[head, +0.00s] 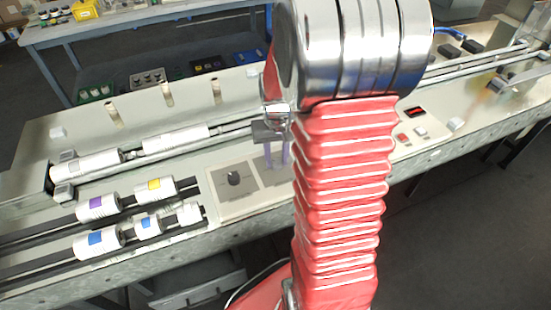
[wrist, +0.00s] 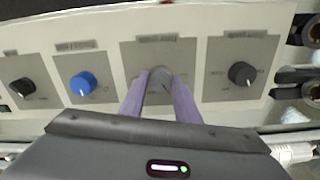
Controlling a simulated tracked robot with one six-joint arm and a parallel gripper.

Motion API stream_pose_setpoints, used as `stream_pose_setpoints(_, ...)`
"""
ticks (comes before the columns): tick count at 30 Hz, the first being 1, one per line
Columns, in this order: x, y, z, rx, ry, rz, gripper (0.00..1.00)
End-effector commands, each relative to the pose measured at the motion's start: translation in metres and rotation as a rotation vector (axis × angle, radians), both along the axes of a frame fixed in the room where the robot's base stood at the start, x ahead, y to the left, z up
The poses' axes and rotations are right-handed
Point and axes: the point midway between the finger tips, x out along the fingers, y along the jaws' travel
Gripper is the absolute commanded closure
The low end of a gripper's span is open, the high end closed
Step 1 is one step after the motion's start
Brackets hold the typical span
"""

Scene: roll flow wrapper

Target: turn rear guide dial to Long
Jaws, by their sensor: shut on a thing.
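In the wrist view, my gripper (wrist: 159,84) has its two purple fingers closed on either side of a grey dial (wrist: 160,72), on a square grey plate with a label too small to read. Its pointer and setting cannot be made out. On the same panel are a black dial (wrist: 241,73) to the right, and a blue dial (wrist: 83,82) and another black dial (wrist: 22,87) to the left. In the head view, my gripper (head: 277,160) reaches down to the panel beside a black dial (head: 233,178); my arm hides the held dial and the panel to its right.
White rollers with purple (head: 97,207), yellow (head: 155,186) and blue (head: 98,239) bands lie on rails left of the dial panel. A red button (head: 402,138) and a dark display sit right of my arm. A table with bins stands behind.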

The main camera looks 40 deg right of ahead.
Motion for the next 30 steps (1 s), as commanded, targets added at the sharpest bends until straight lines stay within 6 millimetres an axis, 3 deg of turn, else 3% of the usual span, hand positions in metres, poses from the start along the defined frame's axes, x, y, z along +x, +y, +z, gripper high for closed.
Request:
stream_pose_setpoints(17, 0.0004, 0.0008, 0.0002, 0.001, 0.0, -0.053, 0.94)
stream_pose_setpoints(18, 0.0004, 0.0008, 0.0002, 0.001, 0.0, -0.053, 0.71)
stream_pose_setpoints(26, 0.0003, 0.0006, 0.0001, 0.001, 0.0, -0.052, 0.53)
stream_pose_setpoints(30, 0.0001, 0.0005, 0.0, 0.001, 0.0, -0.052, 0.53)
